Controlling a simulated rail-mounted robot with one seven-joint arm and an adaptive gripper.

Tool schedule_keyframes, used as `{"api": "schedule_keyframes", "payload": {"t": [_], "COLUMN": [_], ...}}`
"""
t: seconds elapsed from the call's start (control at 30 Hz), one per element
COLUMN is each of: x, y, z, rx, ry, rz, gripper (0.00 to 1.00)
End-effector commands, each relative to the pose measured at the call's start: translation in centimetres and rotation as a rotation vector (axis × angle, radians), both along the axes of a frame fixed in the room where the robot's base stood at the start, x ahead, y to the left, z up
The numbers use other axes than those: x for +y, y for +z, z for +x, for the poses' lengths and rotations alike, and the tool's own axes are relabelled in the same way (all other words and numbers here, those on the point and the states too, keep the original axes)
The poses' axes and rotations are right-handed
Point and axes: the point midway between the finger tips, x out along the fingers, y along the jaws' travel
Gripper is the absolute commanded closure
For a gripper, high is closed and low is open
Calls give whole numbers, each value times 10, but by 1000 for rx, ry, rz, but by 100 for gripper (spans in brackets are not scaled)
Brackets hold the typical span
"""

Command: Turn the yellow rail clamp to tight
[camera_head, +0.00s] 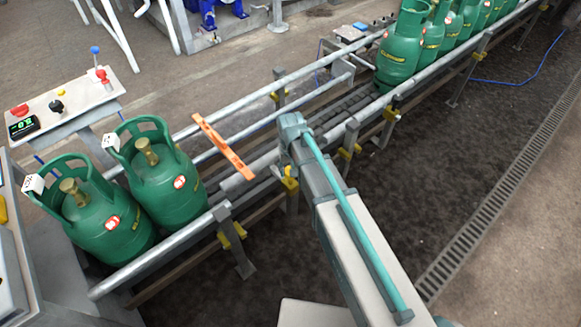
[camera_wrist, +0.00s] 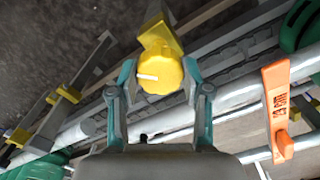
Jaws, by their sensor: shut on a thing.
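In the wrist view, the yellow rail clamp's round knob (camera_wrist: 163,76), with a scalloped edge, sits between the two teal fingers of my gripper (camera_wrist: 160,72). The fingers are shut on it from both sides. A white line on the knob runs roughly sideways, toward its left edge. A yellow bracket (camera_wrist: 158,35) extends above the knob. In the head view my arm reaches over the near guide rail, and a yellow clamp (camera_head: 290,181) shows right beside its end. The fingertips are hidden there.
Two green gas cylinders (camera_head: 165,180) stand on the conveyor at left, several more (camera_head: 400,48) at upper right. Other posts carry yellow clamps (camera_head: 232,236). A control box (camera_head: 62,100) stands at left.

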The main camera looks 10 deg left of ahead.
Motion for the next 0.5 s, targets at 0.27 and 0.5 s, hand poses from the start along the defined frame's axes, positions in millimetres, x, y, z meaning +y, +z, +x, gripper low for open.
{"api": "schedule_keyframes", "payload": {"t": [0.27,0.5], "x": [0,0], "y": [1,1], "z": [0,0], "rx": [0,0], "ry": [261,489], "rz": [0,0], "gripper": [87,87]}}
